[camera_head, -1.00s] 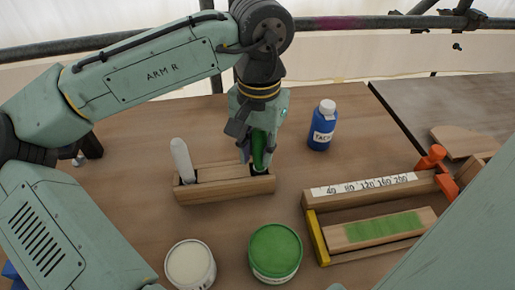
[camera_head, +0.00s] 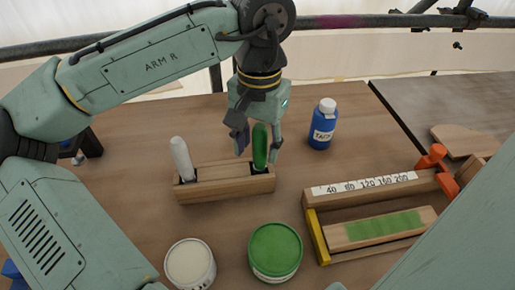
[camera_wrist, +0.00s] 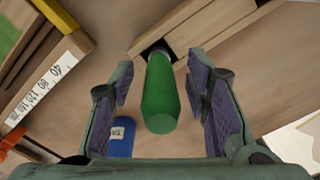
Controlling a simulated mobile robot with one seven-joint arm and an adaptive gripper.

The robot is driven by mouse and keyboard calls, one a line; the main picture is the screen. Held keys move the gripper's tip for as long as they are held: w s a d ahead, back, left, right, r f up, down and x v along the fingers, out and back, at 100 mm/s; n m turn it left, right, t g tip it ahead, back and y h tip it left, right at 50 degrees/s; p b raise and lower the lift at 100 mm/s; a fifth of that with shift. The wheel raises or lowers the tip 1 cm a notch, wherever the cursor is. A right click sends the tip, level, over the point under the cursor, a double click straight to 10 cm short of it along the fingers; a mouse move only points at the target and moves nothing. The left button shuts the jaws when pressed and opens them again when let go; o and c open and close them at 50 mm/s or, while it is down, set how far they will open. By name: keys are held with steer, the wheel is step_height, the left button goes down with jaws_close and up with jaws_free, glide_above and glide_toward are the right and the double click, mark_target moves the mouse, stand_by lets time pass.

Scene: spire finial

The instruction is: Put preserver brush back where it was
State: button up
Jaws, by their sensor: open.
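The preserver brush, seen as a green handle (camera_head: 260,146), stands upright in the right hole of a wooden block holder (camera_head: 222,184). Its lower end is hidden in the holder. My gripper (camera_head: 257,150) is open around the green handle, with a finger on each side. In the wrist view the green handle (camera_wrist: 160,95) sits between the two purple finger pads, with a gap on both sides. A white-handled brush (camera_head: 182,158) stands in the left hole of the same holder.
A green-topped tin (camera_head: 275,251) and a white-topped tin (camera_head: 190,264) stand in front of the holder. A blue bottle (camera_head: 322,125) stands to the right, behind. A wooden frame with a numbered strip (camera_head: 365,184) lies at right. Bare table lies left of the holder.

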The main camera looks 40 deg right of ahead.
step_height(320, 180, up, 10)
steer(key=shift+r+b, duration=0.2)
steer(key=shift+b, duration=0.25)
steer(key=shift+d, duration=0.1)
